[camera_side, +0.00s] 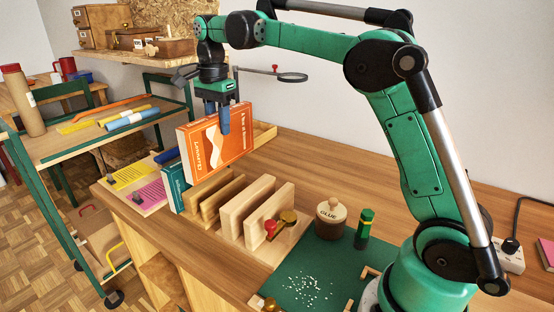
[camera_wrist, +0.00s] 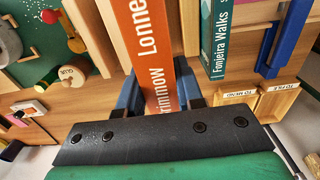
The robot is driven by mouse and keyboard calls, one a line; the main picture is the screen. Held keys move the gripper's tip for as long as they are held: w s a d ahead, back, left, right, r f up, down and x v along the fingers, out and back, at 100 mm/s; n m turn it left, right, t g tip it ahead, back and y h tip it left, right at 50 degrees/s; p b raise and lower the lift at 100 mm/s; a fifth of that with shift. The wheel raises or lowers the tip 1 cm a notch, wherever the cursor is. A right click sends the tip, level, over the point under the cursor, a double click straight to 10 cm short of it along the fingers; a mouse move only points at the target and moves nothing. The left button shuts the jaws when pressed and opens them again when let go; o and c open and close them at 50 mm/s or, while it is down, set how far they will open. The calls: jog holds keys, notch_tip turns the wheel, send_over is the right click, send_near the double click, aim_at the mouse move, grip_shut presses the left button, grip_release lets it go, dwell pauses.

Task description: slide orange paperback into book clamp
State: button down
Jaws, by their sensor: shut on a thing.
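The orange paperback (camera_side: 210,148) is upright in my gripper (camera_side: 224,118), its cover facing the side camera. In the wrist view its orange spine (camera_wrist: 150,45) runs between my blue fingers (camera_wrist: 160,97), which are shut on it. The wooden book clamp (camera_side: 268,212) stands below and to the right on the bench, with several upright boards, a red knob and a brass part. The paperback appears above the clamp's left boards; I cannot tell whether its lower edge is between them. The clamp's lower parts are partly hidden.
A teal book (camera_side: 173,186) stands left of the clamp; its spine shows in the wrist view (camera_wrist: 218,40). A glue pot (camera_side: 330,217) and a green tube (camera_side: 364,229) stand right on a green mat (camera_side: 300,285). A round magnifier (camera_side: 292,77) is behind the paperback.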

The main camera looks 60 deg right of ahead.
jog(key=r, duration=0.1)
send_over(261, 185)
jog(key=s+a, duration=0.2)
jog(key=a, duration=0.1)
jog(key=shift+s+f, duration=0.2)
jog(key=shift+f, duration=1.75)
jog(key=shift+f, duration=0.1)
jog(key=shift+f, duration=4.1)
jog(key=shift+c, duration=0.8)
grip_release()
jog(key=shift+r, duration=0.1)
